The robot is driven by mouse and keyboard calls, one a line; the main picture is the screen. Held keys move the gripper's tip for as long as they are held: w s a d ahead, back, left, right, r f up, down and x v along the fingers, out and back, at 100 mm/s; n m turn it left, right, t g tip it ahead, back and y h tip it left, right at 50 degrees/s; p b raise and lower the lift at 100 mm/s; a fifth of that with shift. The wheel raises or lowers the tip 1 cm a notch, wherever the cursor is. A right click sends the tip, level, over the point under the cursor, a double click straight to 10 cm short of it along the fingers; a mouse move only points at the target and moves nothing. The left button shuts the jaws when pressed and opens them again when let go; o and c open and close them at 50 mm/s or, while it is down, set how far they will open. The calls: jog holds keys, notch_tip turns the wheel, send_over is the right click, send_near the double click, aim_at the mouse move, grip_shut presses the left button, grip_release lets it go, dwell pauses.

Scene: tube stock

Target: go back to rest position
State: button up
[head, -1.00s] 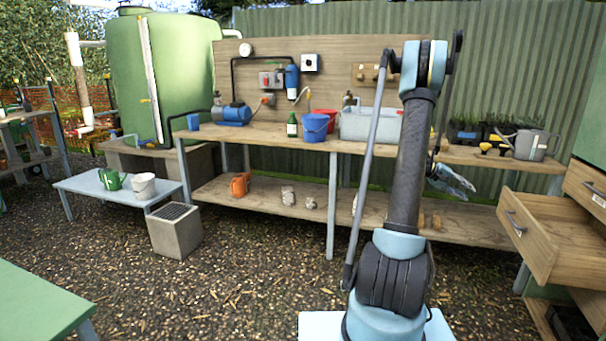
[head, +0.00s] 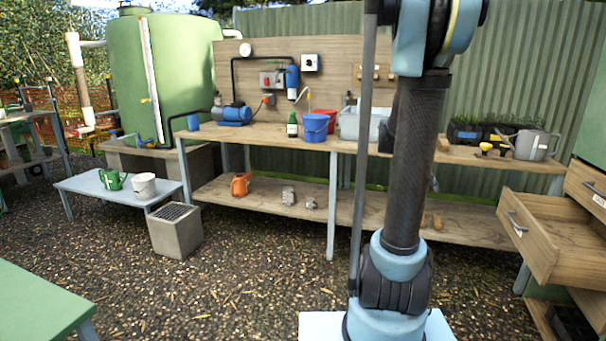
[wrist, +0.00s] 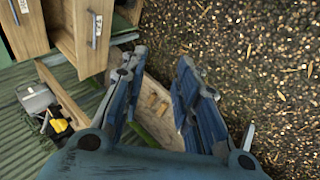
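My gripper (wrist: 160,66) shows in the wrist view with its two blue fingers apart and nothing between them. Ground and part of a wooden shelf (wrist: 158,100) lie beyond the fingers. In the head view my arm stands upright in front of the bench, and my gripper is hidden behind it or too little shows to make out.
A workbench (head: 262,136) with a blue bucket (head: 315,127) and a green bottle (head: 292,125) stands behind my arm. An open drawer (head: 527,245) juts out at right. A concrete block (head: 176,235) stands at left. Gravel between is clear.

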jog(key=s+a+f+n+y, duration=0.1)
jog(key=s+a+f+y, duration=0.2)
jog(key=s+a, duration=0.9)
jog(key=s+a+f+t+y, duration=0.1)
jog(key=s+a+f+y, duration=0.3)
jog(key=s+a, duration=0.7)
jog(key=shift+s+a+f+n, duration=0.35)
jog(key=shift+a+f+n, duration=0.1)
jog(key=shift+f, duration=0.45)
